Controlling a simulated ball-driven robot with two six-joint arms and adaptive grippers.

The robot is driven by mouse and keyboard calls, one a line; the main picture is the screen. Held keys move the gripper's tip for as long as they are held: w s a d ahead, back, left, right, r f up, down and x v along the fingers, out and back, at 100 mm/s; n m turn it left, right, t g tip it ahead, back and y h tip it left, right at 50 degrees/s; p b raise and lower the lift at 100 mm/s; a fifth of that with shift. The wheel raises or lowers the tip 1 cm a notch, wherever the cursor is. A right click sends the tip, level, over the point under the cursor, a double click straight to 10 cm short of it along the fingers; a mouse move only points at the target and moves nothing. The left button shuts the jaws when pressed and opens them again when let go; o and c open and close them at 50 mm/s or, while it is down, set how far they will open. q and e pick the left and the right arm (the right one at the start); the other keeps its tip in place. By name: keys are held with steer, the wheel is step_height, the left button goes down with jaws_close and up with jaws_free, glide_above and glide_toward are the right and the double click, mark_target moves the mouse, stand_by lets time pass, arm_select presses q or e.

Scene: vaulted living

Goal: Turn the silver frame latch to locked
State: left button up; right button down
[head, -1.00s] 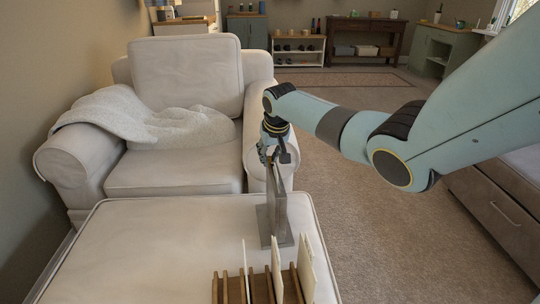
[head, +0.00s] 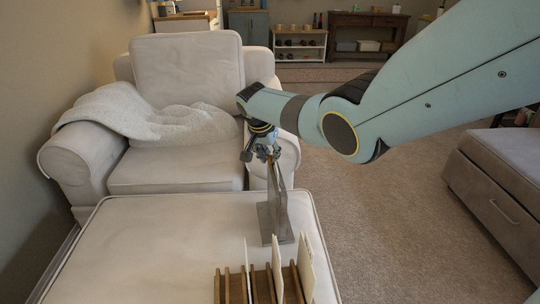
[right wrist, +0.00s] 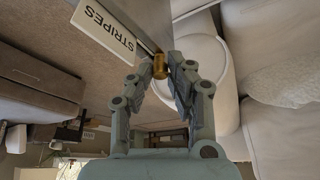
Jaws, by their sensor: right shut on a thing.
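The silver frame (head: 274,216) stands upright on the cream ottoman, seen nearly edge-on in the head view. In the right wrist view its grey panel (right wrist: 150,18) is at the top, with a small brass-coloured latch knob (right wrist: 160,66) at its edge. My right gripper (head: 270,157) is at the frame's top edge. In the right wrist view its fingertips (right wrist: 163,62) are closed around the brass knob. The latch's marks cannot be made out. My left gripper is not in view.
The cream ottoman (head: 150,240) has free room left of the frame. A wooden rack (head: 235,288) with upright cards stands in front. A white label (right wrist: 104,33) reading "STRIPES" shows beside the panel. A cream armchair (head: 150,172) with a throw stands behind; a grey-brown drawer unit (head: 495,190) is right.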

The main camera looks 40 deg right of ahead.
steer(key=m+g+b, duration=0.1)
steer(key=m, duration=0.1)
steer(key=m+b, duration=0.2)
steer(key=shift+w+f+m+g, duration=0.2)
steer(key=shift+m+g, duration=0.1)
steer(key=shift+g, duration=0.1)
steer(key=m+g+b, duration=0.1)
steer(key=m+b, duration=0.2)
steer(key=shift+m, duration=0.3)
steer(key=shift+w+g+b, duration=0.1)
steer(key=shift+g+b, duration=0.2)
steer(key=shift+b, duration=0.15)
steer(key=shift+r+m+b, duration=0.15)
steer(key=shift+m+b, duration=0.15)
steer(key=shift+m, duration=0.3)
steer(key=c, duration=1.3)
jaws_free()
steer(key=shift+o, duration=0.3)
steer(key=shift+r, duration=0.15)
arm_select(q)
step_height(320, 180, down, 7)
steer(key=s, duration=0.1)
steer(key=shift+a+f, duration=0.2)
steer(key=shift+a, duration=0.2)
arm_select(e)
steer(key=v, duration=0.7)
steer(key=shift+w+r, duration=0.2)
steer(key=shift+r, duration=0.15)
